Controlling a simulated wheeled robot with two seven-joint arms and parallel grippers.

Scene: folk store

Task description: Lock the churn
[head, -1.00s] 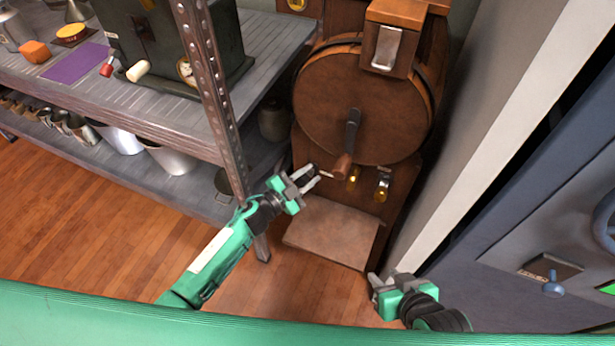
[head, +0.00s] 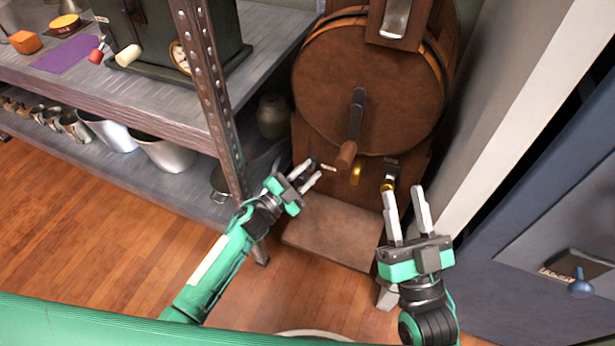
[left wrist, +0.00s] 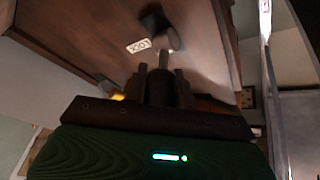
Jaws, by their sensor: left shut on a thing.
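The brown wooden churn (head: 335,85) stands at the back with a round drum front. A dark crank with a brown wooden handle (head: 347,154) hangs down on it. A small pale label (head: 328,168) is on the lower front, and the label also shows in the left wrist view (left wrist: 138,46). My left gripper (head: 312,170) is at the lower left of the churn front, shut on a small dark knob (left wrist: 170,88) with a metal pin beyond it. The fingers partly hide the knob.
A metal shelf (head: 250,75) with its upright post stands close on the left. A pale wall edge (head: 530,110) and a blue-grey cabinet (head: 530,250) with a blue knob (head: 580,286) stand on the right. Wooden floor (head: 90,240) is clear at lower left.

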